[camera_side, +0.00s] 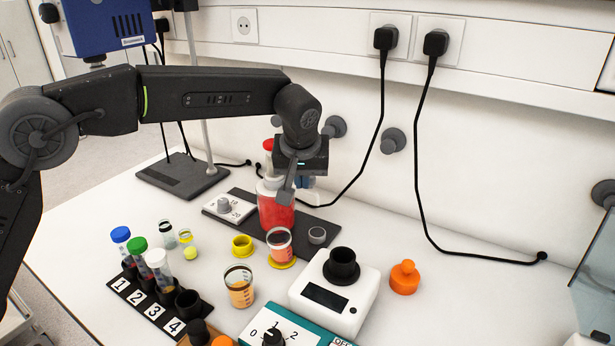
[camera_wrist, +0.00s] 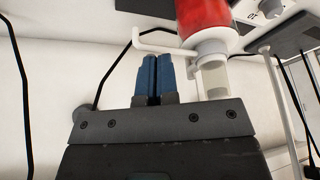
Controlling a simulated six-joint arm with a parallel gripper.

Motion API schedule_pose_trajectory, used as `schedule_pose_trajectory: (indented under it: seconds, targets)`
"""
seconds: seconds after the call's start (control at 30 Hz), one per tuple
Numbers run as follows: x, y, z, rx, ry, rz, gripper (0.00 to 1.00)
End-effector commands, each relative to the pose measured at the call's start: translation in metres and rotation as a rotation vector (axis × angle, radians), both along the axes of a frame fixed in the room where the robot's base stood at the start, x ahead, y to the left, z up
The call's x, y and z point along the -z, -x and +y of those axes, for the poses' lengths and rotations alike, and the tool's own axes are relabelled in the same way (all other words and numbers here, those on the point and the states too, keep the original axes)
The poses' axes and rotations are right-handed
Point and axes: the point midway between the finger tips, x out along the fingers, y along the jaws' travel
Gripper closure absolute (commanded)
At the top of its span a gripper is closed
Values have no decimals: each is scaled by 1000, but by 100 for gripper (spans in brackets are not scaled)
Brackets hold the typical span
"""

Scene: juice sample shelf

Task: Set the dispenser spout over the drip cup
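The dispenser (camera_side: 277,212) is a bottle of red liquid standing on a dark board, partly covered by my gripper in the side view. In the wrist view, its red body (camera_wrist: 205,12) is cut off at the top edge, and a white spout (camera_wrist: 155,38) juts out to the left. My gripper (camera_side: 306,182) is beside the dispenser's top. Its two blue fingers (camera_wrist: 155,60) are together, with a thin dark line between them and nothing visible held; their tips lie close to the spout, contact unclear. A clear cup of reddish liquid (camera_side: 280,240), perhaps the drip cup, stands on a yellow base before the dispenser.
A yellow ring (camera_side: 242,243) is left of the cup. Black cords hang along the wall.

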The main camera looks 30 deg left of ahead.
Motion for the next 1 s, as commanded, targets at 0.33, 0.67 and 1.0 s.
schedule_pose_trajectory:
  seconds: [0.33, 0.67, 1.0]
  targets:
    - [-4, 40, -20, 3, 0, -2, 100]
    - [-71, 61, -30, 1, 1, -2, 100]
    - [-93, 70, -34, 1, 0, 0, 100]
